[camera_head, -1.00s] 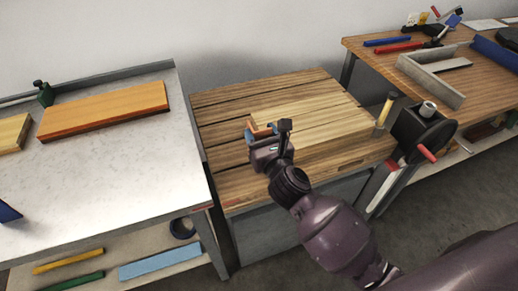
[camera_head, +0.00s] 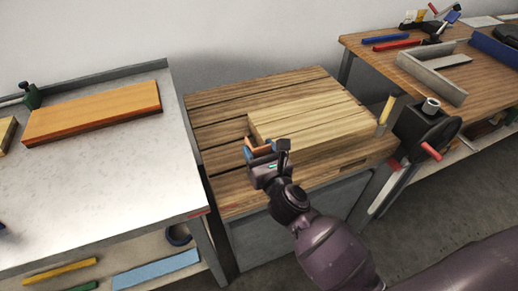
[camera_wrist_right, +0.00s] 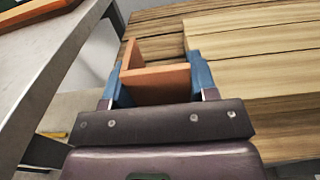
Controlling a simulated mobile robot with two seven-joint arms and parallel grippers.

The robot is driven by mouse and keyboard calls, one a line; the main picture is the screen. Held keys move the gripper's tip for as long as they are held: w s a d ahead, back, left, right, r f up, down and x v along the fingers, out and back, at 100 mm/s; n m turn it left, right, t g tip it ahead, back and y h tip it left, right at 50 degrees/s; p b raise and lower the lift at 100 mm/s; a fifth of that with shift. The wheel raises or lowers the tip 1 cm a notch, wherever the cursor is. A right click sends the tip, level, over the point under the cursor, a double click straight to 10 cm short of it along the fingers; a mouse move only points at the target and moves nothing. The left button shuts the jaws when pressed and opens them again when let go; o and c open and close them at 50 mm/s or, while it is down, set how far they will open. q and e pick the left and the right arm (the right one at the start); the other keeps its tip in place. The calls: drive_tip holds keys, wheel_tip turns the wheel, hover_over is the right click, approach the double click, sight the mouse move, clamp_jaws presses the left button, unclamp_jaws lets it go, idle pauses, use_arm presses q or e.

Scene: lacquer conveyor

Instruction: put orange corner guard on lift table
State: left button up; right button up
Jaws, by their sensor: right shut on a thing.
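The orange corner guard (camera_wrist_right: 158,82) is an L-shaped piece held between the blue fingertips of my right gripper (camera_wrist_right: 160,84) in the right wrist view. In the head view, my right gripper (camera_head: 262,152) is shut on the guard (camera_head: 262,149), over the front left part of the slatted wooden table in the middle (camera_head: 222,120), which seems to be the lift table. The guard is just left of a pale wooden block on that table. I cannot tell whether the guard touches the tabletop. My left gripper is not in view.
The pale wooden block (camera_head: 315,118) covers much of the table's right side. A grey bench (camera_head: 100,175) with an orange board (camera_head: 95,110) stands left, across a gap. A black crank device (camera_head: 425,125) is at the right corner. Bare slats lie left and behind.

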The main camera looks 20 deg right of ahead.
drive_tip(key=o, duration=0.9)
drive_tip(key=shift+r, duration=0.2)
drive_tip(key=shift+s+d, duration=0.2)
drive_tip(key=shift+s, duration=5.8)
